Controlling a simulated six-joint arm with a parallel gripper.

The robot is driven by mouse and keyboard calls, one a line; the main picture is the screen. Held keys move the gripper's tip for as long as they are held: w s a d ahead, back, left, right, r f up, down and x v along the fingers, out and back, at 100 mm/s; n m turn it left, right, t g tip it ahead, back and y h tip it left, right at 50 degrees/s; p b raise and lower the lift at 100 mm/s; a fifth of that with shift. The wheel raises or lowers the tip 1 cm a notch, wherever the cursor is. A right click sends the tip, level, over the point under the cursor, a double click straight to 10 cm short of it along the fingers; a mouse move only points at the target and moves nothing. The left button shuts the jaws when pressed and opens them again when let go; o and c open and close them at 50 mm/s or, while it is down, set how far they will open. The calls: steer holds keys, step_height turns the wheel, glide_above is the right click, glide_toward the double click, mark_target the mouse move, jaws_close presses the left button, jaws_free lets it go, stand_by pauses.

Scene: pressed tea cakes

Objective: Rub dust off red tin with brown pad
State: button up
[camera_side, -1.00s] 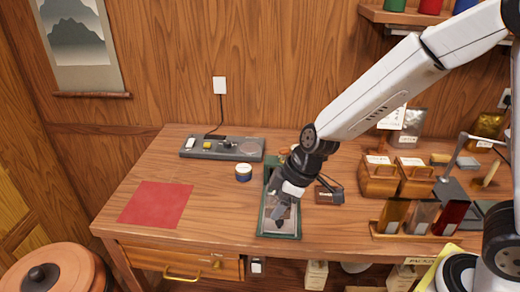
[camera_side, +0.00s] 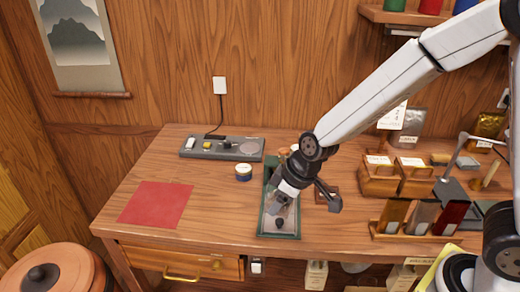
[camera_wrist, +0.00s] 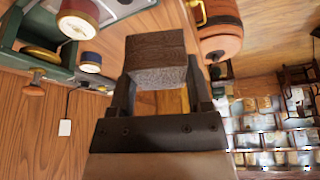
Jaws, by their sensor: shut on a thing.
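My gripper (camera_wrist: 160,95) is shut on a brown block-shaped pad (camera_wrist: 157,60), which sits between its two fingers in the wrist view. In the side view my gripper (camera_side: 274,206) hangs tilted over the green-framed tray (camera_side: 263,226), and the pad cannot be made out there. A round tin with dark red sides and a pale, gold-rimmed top (camera_wrist: 77,24) shows at the upper left of the wrist view, apart from the pad. In the side view my wrist largely hides the spot behind the tray. Dust on the tin is too small to tell.
A small blue-banded tin (camera_side: 243,172) stands left of the tray. A grey panel (camera_side: 222,148) lies at the back. A red mat (camera_side: 156,204) covers the left tabletop. Wooden boxes (camera_side: 380,180) and a rack of packets (camera_side: 420,220) crowd the right.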

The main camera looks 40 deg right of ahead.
steer(key=shift+w+d+f+m+t+h, duration=0.15)
steer(key=shift+w+d+m+h, duration=0.2)
steer(key=shift+m, duration=0.6)
steer(key=shift+w+d+m+t+h, duration=0.2)
steer(key=shift+d+m+h, duration=0.2)
steer(key=shift+m, duration=0.55)
steer(key=w+d+r+m+g+h, duration=0.1)
steer(key=w+d+m+h, duration=0.2)
steer(key=m, duration=0.7)
steer(key=shift+w+d+m+h, duration=0.35)
steer(key=shift+w+d+m, duration=0.05)
steer(key=shift+w+d, duration=0.8)
steer(key=shift+f, duration=0.1)
